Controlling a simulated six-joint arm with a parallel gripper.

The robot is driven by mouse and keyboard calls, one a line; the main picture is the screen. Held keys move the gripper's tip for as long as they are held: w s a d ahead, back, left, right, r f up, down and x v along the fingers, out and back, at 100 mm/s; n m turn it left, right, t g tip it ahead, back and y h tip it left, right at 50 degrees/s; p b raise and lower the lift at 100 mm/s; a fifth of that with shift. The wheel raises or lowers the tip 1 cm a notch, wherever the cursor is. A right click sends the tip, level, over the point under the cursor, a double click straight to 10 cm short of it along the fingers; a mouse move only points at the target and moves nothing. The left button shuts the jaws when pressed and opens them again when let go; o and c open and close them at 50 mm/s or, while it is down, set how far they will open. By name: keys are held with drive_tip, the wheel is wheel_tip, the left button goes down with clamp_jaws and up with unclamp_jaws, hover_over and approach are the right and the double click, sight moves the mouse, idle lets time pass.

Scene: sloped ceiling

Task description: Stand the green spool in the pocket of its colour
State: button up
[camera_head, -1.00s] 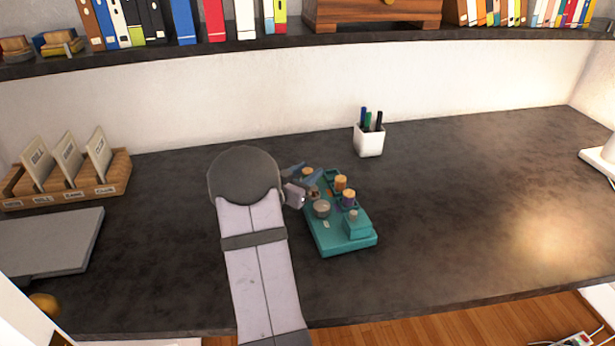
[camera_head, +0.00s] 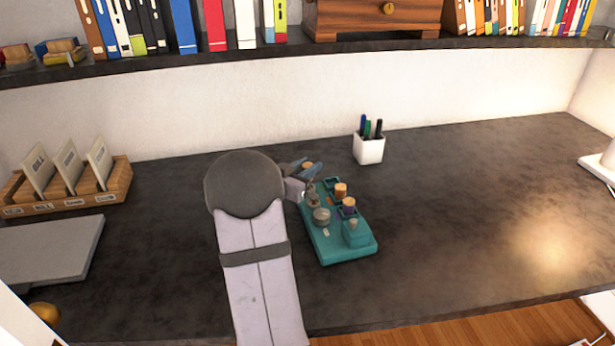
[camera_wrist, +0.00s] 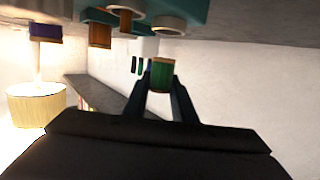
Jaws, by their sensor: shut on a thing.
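My gripper (camera_head: 306,167) is shut on the green spool, which has wooden ends and shows clearly between the fingertips in the wrist view (camera_wrist: 162,75). In the head view only the spool's pale wooden top (camera_head: 308,166) shows between the fingers. The gripper is at the far left end of the teal tray (camera_head: 345,252), and the spool looks held above it. A pocket (camera_head: 333,183) near the tray's far end looks empty; its colour is hard to tell. An orange-topped spool (camera_head: 341,189) and a purple spool (camera_head: 349,206) stand in the tray.
A round grey-topped piece (camera_head: 321,215) and a small knob (camera_head: 353,224) sit on the tray's near part. A white pen cup (camera_head: 369,150) stands behind it. A wooden card holder (camera_head: 70,190) and a grey slab (camera_head: 48,248) are at left.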

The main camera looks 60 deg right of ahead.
wheel_tip(320, 180, up, 5)
drive_tip(key=shift+r, duration=0.2)
drive_tip(key=shift+s+d+f, duration=0.1)
drive_tip(key=shift+s, duration=0.1)
wheel_tip(320, 180, down, 3)
drive_tip(key=s, duration=0.1)
wheel_tip(320, 180, up, 3)
drive_tip(key=m+g+y, duration=0.1)
drive_tip(key=m+g, duration=0.3)
drive_tip(key=g, duration=0.1)
hover_over(332, 186)
drive_tip(key=shift+d+f+p, duration=0.1)
drive_tip(key=shift+f+p, duration=0.2)
drive_tip(key=shift+f, duration=4.5)
drive_tip(key=shift+f, duration=0.1)
drive_tip(key=o, duration=0.7)
drive_tip(key=shift+o, duration=0.2)
